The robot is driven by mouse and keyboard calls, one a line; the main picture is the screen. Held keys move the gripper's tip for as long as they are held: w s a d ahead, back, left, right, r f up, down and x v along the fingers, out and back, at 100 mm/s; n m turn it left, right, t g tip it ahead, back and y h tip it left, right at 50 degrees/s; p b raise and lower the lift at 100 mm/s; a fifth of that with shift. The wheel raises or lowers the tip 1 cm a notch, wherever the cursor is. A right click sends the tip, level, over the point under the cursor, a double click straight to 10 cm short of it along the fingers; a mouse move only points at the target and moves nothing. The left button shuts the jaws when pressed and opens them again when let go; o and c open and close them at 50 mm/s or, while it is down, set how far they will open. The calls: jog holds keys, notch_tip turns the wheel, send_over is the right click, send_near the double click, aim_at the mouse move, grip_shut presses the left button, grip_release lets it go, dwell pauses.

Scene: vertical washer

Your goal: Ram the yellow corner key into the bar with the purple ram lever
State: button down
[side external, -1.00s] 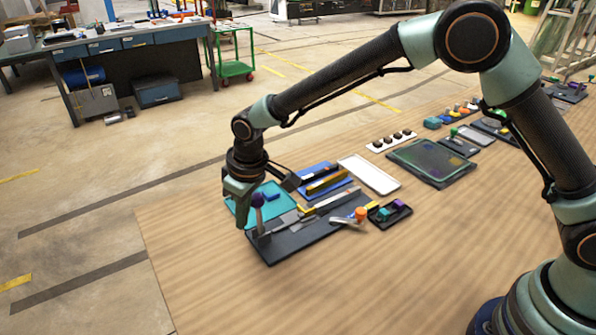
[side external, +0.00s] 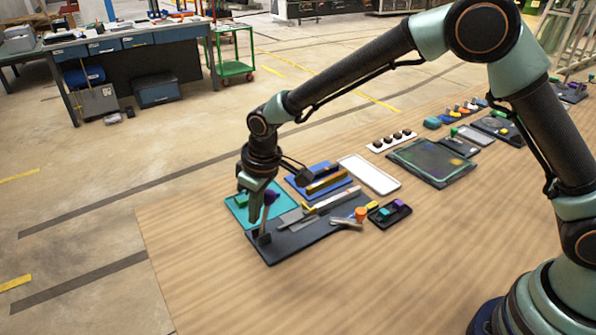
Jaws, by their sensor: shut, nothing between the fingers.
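The purple knob of the ram lever (side external: 271,197) stands at the left end of a dark fixture plate (side external: 290,244), its stem leaning to the right. My gripper (side external: 253,218) is shut and empty, pointing down just left of the knob; I cannot tell if they touch. A silver bar (side external: 334,198) lies along the fixture. A small yellow piece (side external: 308,208), apparently the corner key, shows at the bar's left end. How deep it sits in the bar is too small to tell.
A teal mat (side external: 238,208) lies behind my gripper, and a blue tray with bars (side external: 301,191) behind the fixture. A dark tray of small coloured parts (side external: 377,219) and an orange-topped piece (side external: 361,214) are to the right. The wooden table in front is clear.

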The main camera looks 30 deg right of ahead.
jog(key=shift+d, duration=1)
jog(key=shift+s+d, duration=0.1)
jog(key=a, duration=1)
dwell(1.0)
notch_tip(320, 180, up, 7)
dwell(1.1)
